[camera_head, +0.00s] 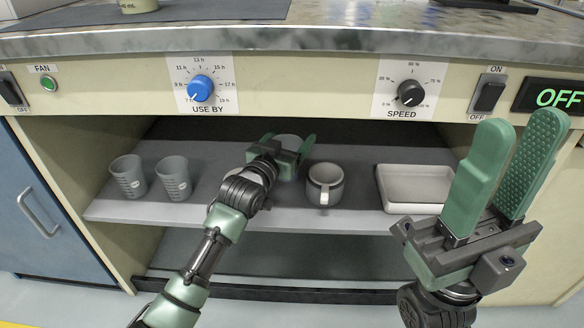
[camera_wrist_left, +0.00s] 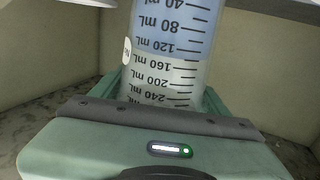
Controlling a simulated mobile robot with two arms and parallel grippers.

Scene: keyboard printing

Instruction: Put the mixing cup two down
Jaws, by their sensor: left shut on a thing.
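My left gripper (camera_head: 287,152) reaches into the open shelf space under the counter. It is shut on a mixing cup (camera_head: 288,141), mostly hidden by the gripper in the head view. In the left wrist view the cup (camera_wrist_left: 172,45) is pale and translucent with dark mL marks, between the green fingers. I cannot tell whether its base touches the shelf (camera_head: 225,213). My right gripper (camera_head: 522,130) is open and empty, in front of the counter at the right.
Two grey measuring cups (camera_head: 128,177) (camera_head: 174,178) stand at the shelf's left. A grey mug (camera_head: 325,184) stands right of my left gripper, and a white tray (camera_head: 412,201) farther right. Knobs (camera_head: 200,88) (camera_head: 410,92) jut out above.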

